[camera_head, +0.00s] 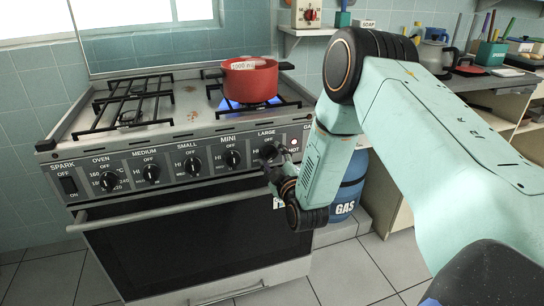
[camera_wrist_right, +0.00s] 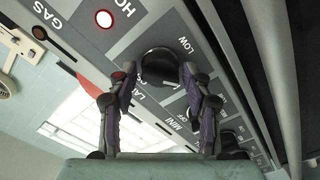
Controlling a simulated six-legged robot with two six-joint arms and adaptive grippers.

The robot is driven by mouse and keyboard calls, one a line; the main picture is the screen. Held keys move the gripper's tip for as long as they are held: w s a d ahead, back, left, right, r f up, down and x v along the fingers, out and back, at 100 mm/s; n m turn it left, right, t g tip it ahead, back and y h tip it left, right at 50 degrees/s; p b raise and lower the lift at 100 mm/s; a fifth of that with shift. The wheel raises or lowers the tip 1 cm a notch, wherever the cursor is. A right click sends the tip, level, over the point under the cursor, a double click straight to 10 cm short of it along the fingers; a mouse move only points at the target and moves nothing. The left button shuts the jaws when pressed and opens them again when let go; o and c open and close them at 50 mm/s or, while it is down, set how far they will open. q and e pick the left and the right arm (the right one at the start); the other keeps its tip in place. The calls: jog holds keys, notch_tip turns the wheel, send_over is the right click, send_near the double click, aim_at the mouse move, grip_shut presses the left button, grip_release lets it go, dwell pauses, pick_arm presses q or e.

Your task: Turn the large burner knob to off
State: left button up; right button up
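The large burner knob (camera_wrist_right: 158,67) is round and black, under the LARGE label on the stove's front panel. In the head view the knob (camera_head: 267,152) is partly hidden by my right gripper (camera_head: 277,168). In the right wrist view my right gripper (camera_wrist_right: 157,76) is open, with one fingertip on each side of the knob and small gaps showing. I cannot tell whether either finger touches it. The knob's pointer direction is unclear. A blue flame (camera_head: 230,104) shows under the red pot (camera_head: 249,80). My left gripper is not in view.
Other black knobs, including the mini knob (camera_head: 232,158), line the panel to the left. A red light (camera_wrist_right: 104,18) glows by the HOT label. The oven handle (camera_head: 160,212) runs below. A blue gas cylinder (camera_head: 350,188) stands right of the stove.

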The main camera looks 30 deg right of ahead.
jog(key=c, duration=0.5)
jog(key=m+b, duration=0.1)
jog(key=m, duration=0.4)
jog(key=shift+m, duration=0.3)
jog(key=shift+c, duration=0.2)
